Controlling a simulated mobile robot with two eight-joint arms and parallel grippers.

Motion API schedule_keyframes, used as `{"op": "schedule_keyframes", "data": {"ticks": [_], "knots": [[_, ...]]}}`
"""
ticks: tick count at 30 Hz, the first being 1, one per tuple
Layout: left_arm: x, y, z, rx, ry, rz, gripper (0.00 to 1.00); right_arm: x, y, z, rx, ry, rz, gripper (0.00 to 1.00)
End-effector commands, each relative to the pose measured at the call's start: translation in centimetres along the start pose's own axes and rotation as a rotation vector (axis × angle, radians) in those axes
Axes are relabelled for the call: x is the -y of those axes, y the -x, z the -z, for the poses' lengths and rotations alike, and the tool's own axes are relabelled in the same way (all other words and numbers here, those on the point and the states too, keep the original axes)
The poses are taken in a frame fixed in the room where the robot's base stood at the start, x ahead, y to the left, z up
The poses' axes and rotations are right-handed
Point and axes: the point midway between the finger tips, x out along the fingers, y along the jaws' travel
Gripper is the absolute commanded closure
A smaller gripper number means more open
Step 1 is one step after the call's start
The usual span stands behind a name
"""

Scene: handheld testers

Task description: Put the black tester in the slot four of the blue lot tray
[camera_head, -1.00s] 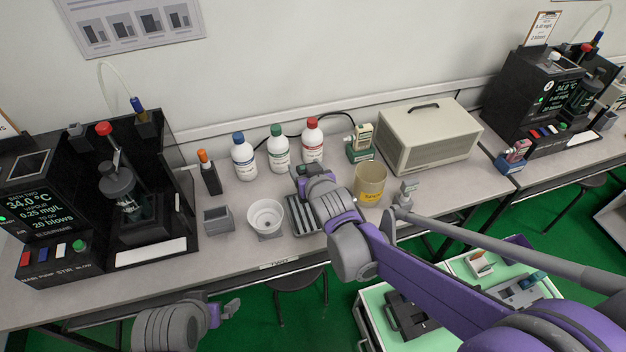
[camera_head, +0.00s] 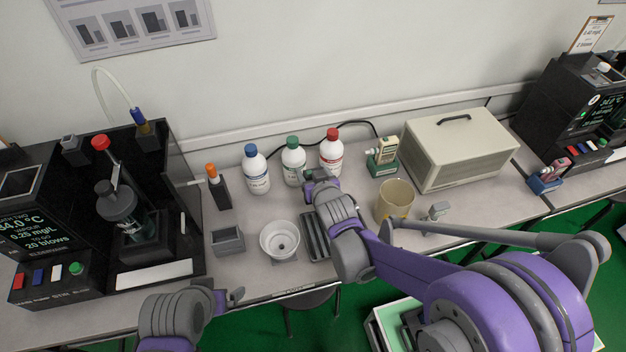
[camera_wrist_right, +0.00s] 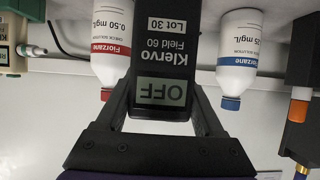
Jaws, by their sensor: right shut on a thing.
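The black tester (camera_wrist_right: 162,50) is held in my right gripper. In the right wrist view it appears upside down, with the labels "Klervo Field 60" and "Lot 30" and a screen reading OFF. In the head view my right gripper (camera_head: 309,184) is over the bench, in front of the green-capped bottle, and the tester is mostly hidden there. My left gripper (camera_head: 232,297) is low at the bench's front edge, its jaws unclear. A dark slotted tray (camera_head: 316,236) lies below my right gripper, partly hidden by the arm.
Bottles with blue (camera_head: 256,170), green (camera_head: 293,162) and red (camera_head: 331,152) caps stand behind my right gripper. A white bowl (camera_head: 279,240), grey holder (camera_head: 228,241) and beige cup (camera_head: 395,201) are nearby. A green-based tester stand (camera_head: 383,160) and beige case (camera_head: 459,150) are farther right.

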Motion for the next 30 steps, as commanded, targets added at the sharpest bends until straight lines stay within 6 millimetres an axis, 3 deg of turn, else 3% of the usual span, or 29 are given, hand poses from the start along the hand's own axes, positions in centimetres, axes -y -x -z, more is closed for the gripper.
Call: {"op": "schedule_keyframes", "data": {"ticks": [6,18,19,23,30], "knots": [[0.0,-0.4,-0.3,0.002,0.000,0.000,0.00,0.0,-1.3,-2.6,0.000,0.000,0.000,0.94],[0.0,-0.8,-0.6,0.003,0.000,0.000,0.00,0.0,-1.5,-3.1,0.000,0.000,0.000,0.94],[0.0,-0.7,-0.5,0.003,0.000,0.000,0.00,0.0,-1.4,-3.0,0.000,0.000,0.000,0.25],[0.0,-0.7,-0.5,0.003,0.000,0.000,0.00,0.0,-1.4,-3.0,0.000,0.000,0.000,0.02],[0.0,-0.6,-0.4,0.003,0.000,0.000,0.00,0.0,-1.4,-2.9,0.000,0.000,0.000,0.00]]}}
